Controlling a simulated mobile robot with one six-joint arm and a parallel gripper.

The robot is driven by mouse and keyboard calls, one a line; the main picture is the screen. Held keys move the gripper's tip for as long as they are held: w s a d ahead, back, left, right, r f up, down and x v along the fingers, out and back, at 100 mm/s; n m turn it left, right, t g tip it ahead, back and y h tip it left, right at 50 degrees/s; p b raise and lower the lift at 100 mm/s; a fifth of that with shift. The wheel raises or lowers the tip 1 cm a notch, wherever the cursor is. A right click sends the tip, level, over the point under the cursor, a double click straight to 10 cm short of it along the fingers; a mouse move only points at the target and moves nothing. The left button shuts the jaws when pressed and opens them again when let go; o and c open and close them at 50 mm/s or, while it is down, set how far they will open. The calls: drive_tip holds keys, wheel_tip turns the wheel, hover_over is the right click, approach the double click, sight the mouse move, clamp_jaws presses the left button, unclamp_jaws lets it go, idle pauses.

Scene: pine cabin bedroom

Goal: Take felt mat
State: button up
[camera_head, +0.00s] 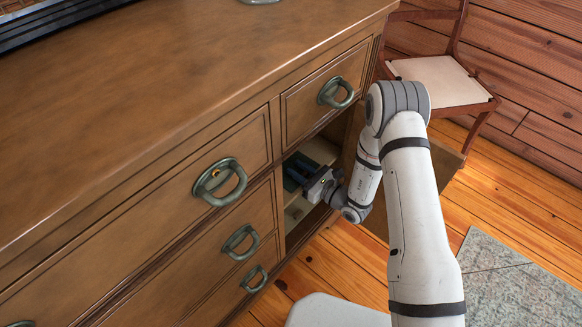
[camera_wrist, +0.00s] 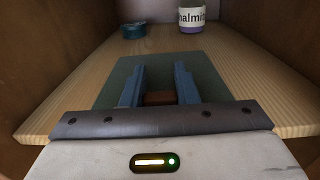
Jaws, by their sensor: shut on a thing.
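The felt mat (camera_wrist: 159,67) is a flat dark green sheet on the pale wooden shelf, seen in the wrist view. A brown block-like piece (camera_wrist: 159,98) shows at its near part. My gripper (camera_wrist: 160,82) has its two blue fingers on either side of this brown piece and is shut on it. Whether the piece is fixed to the mat is hard to tell. In the head view my gripper (camera_head: 300,172) reaches into the open cabinet compartment below the right drawer. The mat is mostly hidden there.
The wooden shelf (camera_wrist: 235,75) also bears a blue-green tin (camera_wrist: 134,31) and a white and purple labelled jar (camera_wrist: 191,16) at the back. Cabinet walls close in on both sides. The open door (camera_head: 447,160) stands right of my arm. A chair (camera_head: 440,80) is behind.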

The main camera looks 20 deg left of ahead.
drive_tip(key=shift+c, duration=1.4)
